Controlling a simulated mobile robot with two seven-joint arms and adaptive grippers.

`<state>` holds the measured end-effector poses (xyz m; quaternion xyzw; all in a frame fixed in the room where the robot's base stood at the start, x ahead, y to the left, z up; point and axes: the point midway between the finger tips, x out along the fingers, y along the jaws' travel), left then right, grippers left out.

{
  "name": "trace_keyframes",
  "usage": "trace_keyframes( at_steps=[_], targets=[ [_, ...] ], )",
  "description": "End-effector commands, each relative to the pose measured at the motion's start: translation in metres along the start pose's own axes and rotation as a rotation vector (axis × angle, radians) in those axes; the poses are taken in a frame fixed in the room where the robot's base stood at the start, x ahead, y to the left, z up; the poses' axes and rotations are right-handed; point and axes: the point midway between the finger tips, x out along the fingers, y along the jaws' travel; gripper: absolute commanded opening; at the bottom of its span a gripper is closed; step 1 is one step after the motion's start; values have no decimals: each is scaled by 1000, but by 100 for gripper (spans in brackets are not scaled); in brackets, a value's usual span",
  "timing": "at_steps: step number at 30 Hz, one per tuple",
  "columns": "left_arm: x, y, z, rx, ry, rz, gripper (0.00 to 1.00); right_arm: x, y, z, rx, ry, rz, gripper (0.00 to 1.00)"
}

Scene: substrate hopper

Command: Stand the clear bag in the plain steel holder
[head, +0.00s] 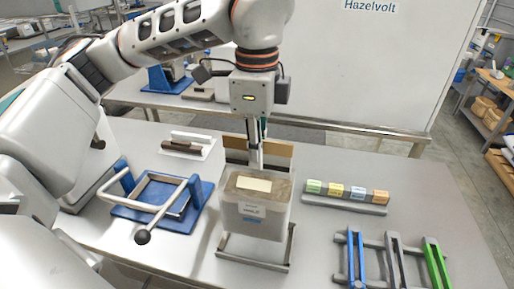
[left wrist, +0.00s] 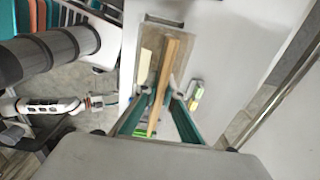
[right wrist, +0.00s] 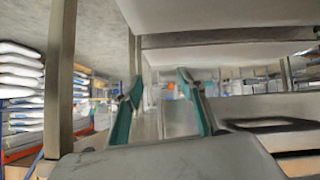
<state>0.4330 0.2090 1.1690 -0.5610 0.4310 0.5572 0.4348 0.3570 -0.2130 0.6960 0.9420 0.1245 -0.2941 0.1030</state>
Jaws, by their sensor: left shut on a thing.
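The clear bag (head: 255,216), full of brown stuff and bearing a pale top label and a front label, is upright at the table's middle. A tan strip (head: 277,151) runs along its far upper edge. My left gripper (head: 257,165) is shut on this strip from above; the strip also shows between its fingers (left wrist: 164,95) in the left wrist view. The plain steel holder (head: 252,263) is directly below and around the bag's lower end; whether the bag rests on its base I cannot tell. My right gripper (right wrist: 160,82) is open and empty in the right wrist view.
A blue-based frame with a white handle (head: 160,205) stands left. A rail of coloured blocks (head: 345,197) lies right of the bag. A rack with blue, grey and green bars (head: 395,262) is front right. A white panel (head: 345,65) stands behind.

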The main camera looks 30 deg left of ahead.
Motion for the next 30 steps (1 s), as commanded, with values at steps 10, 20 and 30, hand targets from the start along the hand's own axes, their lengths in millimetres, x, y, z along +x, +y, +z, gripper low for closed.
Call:
trace_keyframes(
  at_steps=[10, 20, 30],
  targets=[
    [23, 0, 0, -1, 2, 0, 0, 5, -11, -8, -2, 29, -19, 40],
    [46, 0, 0, -1, 3, -2, 0, 11, -10, -5, -5, 41, -18, 40],
    [67, 0, 0, -1, 3, -2, 0, 24, -13, 20, -5, 26, -18, 40]
  ],
)
